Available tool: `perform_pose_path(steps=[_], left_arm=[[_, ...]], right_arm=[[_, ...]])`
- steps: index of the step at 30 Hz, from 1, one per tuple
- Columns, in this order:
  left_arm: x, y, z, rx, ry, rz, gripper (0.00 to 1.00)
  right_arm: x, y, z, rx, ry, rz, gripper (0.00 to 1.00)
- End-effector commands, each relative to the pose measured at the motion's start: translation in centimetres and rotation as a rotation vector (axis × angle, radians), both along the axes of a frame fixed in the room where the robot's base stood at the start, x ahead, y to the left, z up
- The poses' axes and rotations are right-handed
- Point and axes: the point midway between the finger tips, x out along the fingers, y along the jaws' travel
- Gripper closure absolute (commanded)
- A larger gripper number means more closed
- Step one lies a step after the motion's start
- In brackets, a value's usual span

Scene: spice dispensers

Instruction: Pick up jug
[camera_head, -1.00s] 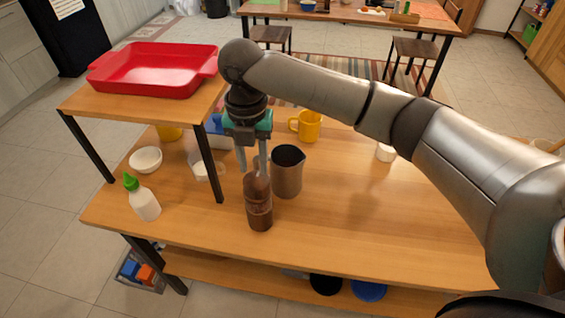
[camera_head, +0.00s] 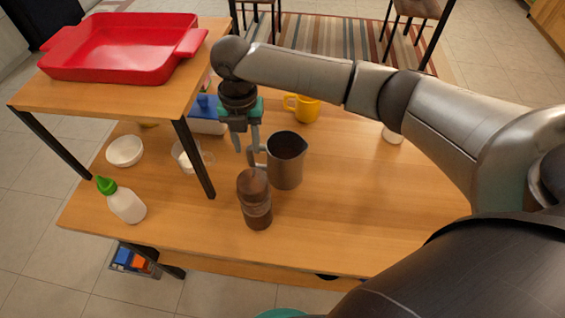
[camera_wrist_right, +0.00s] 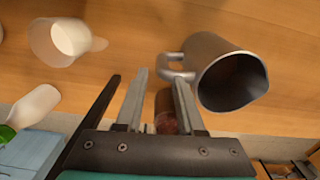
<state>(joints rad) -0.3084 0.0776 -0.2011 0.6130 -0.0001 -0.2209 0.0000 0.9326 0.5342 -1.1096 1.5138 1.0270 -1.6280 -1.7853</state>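The jug is a grey metal pitcher (camera_head: 286,162) with a dark inside, standing upright on the wooden table. In the right wrist view the jug (camera_wrist_right: 225,72) is at the upper right, its handle (camera_wrist_right: 171,66) facing left. My right gripper (camera_head: 245,158) points down at the handle side of the jug. In the wrist view the gripper (camera_wrist_right: 160,78) has its fingers apart, open. One fingertip is close to the handle; I cannot tell whether it touches. My left gripper is not in view.
A brown dispenser (camera_head: 256,202) stands close in front of the jug. A yellow mug (camera_head: 303,108) is behind. A red tray (camera_head: 122,48) sits on a raised shelf at left, with a green-capped bottle (camera_head: 125,203) and white bowl (camera_head: 124,151) nearby.

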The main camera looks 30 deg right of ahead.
Motion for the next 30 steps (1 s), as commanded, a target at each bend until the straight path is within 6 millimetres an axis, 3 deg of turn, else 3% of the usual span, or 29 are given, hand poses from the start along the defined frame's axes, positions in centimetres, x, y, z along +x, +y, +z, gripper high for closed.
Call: perform_pose_path(steps=[10,18,25,30], left_arm=[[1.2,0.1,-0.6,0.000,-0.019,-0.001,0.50],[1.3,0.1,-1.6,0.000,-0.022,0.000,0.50],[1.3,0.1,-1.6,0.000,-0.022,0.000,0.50],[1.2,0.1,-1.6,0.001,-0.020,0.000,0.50]], right_arm=[[0.0,-0.1,-2.6,-0.001,0.000,0.001,0.62],[0.0,-0.4,-6.4,0.000,0.001,0.002,0.62],[0.1,-0.4,-6.6,0.000,-0.002,0.002,0.62],[0.1,-0.4,-6.5,0.000,-0.001,0.002,0.79]])
